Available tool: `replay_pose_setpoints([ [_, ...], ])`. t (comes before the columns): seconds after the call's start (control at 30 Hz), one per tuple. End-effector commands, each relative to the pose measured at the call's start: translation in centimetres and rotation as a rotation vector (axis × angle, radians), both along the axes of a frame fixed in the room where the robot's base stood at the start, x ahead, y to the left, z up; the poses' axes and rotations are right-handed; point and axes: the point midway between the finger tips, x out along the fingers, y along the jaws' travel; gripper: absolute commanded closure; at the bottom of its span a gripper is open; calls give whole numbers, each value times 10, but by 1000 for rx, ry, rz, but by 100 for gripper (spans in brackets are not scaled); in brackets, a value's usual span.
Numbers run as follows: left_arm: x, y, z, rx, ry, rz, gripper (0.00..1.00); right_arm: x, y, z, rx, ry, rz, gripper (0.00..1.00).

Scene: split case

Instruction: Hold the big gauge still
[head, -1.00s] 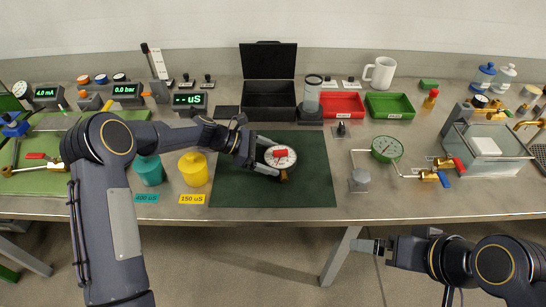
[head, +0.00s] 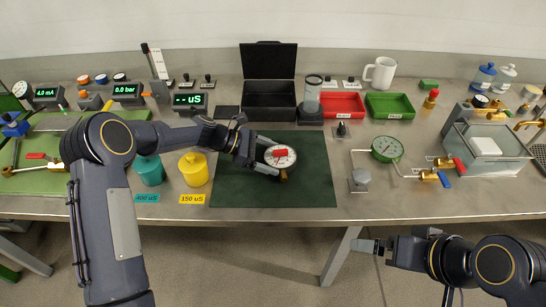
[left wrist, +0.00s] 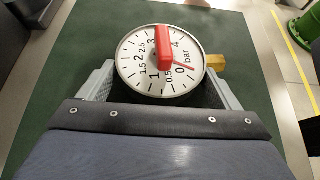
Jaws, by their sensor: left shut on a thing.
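The big gauge (head: 286,163) lies face up on the dark green mat (head: 312,190). It has a white dial marked in bar, a brass fitting at its edge, and a red piece on its face. In the left wrist view the gauge (left wrist: 140,65) sits between the two grey fingers, with its brass fitting pointing right. My left gripper (head: 268,156) is shut on the gauge, one finger on each side of it. The lower parts of the fingers are partly hidden by the gauge in the left wrist view. My right gripper (head: 372,246) is in front of the bench edge, away from the gauge.
A black open case (head: 269,113) stands behind the mat. Red (head: 342,115) and green (head: 390,117) bins are to its right. Teal (head: 149,171) and yellow (head: 194,181) jars stand left of the mat. The mat's front is clear.

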Motion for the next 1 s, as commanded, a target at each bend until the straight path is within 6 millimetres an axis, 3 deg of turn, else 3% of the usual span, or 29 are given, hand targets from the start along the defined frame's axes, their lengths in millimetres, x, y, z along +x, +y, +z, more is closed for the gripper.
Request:
replay_pose_setpoints([
  [1.0, 0, 0, -7, 1, 1, 0, 44, 0, 0, -3, 0, 0, 0, 0],
])
